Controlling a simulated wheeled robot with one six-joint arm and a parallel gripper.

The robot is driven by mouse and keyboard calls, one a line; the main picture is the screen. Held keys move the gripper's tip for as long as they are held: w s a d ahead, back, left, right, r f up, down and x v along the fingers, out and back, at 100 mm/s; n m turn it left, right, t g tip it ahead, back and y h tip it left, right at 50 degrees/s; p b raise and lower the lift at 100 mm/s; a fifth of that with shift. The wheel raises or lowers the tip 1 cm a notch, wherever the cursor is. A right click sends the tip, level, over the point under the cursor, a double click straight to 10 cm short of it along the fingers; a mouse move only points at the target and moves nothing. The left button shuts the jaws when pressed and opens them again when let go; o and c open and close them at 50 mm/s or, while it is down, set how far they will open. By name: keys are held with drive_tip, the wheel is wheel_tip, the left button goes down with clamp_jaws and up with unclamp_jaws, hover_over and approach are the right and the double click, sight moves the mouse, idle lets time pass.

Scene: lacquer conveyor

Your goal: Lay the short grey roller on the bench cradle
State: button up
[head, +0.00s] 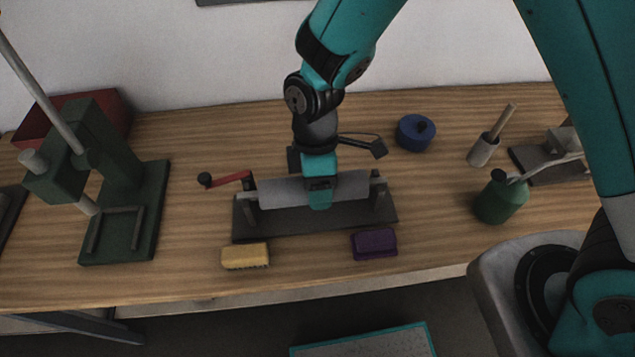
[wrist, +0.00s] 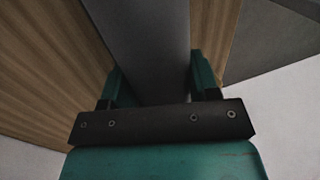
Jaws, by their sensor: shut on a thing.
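The short grey roller (head: 283,190) lies level, left to right, along the bench cradle (head: 315,222), a dark base with an upright at each end. The roller's ends are at the two uprights; I cannot tell whether they rest in them or are just above. My gripper (head: 320,197) points down from above and is shut on the roller's middle. In the wrist view my gripper (wrist: 155,76) has its teal fingers on both sides of the grey roller (wrist: 150,40), and the cradle is hard to make out.
A green press (head: 120,190) stands left; a blue round tin (head: 416,133) and a green bottle (head: 502,200) are right.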

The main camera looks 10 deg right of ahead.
drive_tip(key=o, duration=1.4)
drive_tip(key=b+v, duration=0.2)
drive_tip(key=v, duration=1.5)
drive_tip(key=shift+r, duration=0.25)
drive_tip(key=s+d+r+m+t+y, duration=0.1)
drive_tip(key=s+d+m, duration=0.2)
drive_tip(key=s, duration=0.2)
drive_tip(key=s+d+r+m+t+y, duration=0.1)
drive_tip(key=s+d+r+m, duration=0.1)
drive_tip(key=s+m, duration=0.2)
drive_tip(key=s+d+r+m+t+y, duration=0.1)
drive_tip(key=s+d+m+y, duration=0.1)
drive_tip(key=s, duration=0.3)
drive_tip(key=shift+s+d+r+m, duration=0.2)
drive_tip(key=shift+d+m, duration=0.2)
drive_tip(key=shift+d, duration=0.05)
drive_tip(key=shift+s+d+r+m, duration=0.2)
drive_tip(key=shift+d+m, duration=0.2)
